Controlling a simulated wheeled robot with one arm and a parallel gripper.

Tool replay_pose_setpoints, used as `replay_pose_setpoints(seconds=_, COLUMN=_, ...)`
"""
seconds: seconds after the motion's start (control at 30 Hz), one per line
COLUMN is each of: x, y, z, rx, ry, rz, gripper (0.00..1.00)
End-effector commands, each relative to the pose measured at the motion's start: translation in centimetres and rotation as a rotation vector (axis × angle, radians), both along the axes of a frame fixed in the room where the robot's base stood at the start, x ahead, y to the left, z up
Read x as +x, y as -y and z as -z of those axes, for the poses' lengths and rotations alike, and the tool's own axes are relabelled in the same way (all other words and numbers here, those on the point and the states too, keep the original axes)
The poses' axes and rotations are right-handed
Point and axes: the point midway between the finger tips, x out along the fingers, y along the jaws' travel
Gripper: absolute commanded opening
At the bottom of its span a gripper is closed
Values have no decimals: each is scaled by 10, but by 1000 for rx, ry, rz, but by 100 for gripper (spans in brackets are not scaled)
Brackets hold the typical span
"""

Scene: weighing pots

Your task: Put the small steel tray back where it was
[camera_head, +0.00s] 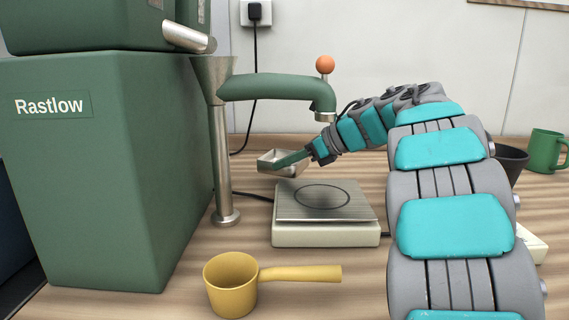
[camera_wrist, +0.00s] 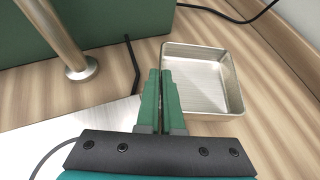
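The small steel tray (camera_head: 268,166) is an open, shallow square pan behind the weighing scale in the head view. In the wrist view the tray (camera_wrist: 215,90) lies ahead and to the right of the fingers. My gripper (camera_head: 285,163) reaches in from the right, and its green fingers (camera_wrist: 162,75) are nearly together at the tray's near left wall. They look shut on that wall, one finger on each side. I cannot tell whether the tray's base touches the table. The scale (camera_head: 325,234) has a bare top plate with a dark ring.
A green Rastlow machine (camera_head: 90,170) stands at left, its steel post (camera_head: 222,165) and green spout arm (camera_head: 270,87) near the scale. A yellow handled cup (camera_head: 230,285) is in front. A dark pot (camera_head: 511,160) and green mug (camera_head: 545,151) stand at right. A black cable (camera_wrist: 240,18) runs behind the tray.

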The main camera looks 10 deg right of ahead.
Motion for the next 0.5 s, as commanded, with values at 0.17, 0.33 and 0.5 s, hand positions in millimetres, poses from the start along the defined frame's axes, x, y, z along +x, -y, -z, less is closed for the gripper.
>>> replay_pose_setpoints(seconds=0.17, x=0, y=0, z=-1, rx=0, ry=0, rz=0, gripper=23)
replay_pose_setpoints(seconds=0.33, x=0, y=0, z=-1, rx=0, ry=0, rz=0, gripper=33)
replay_pose_setpoints(seconds=0.5, x=0, y=0, z=-1, rx=0, ry=0, rz=1, gripper=33)
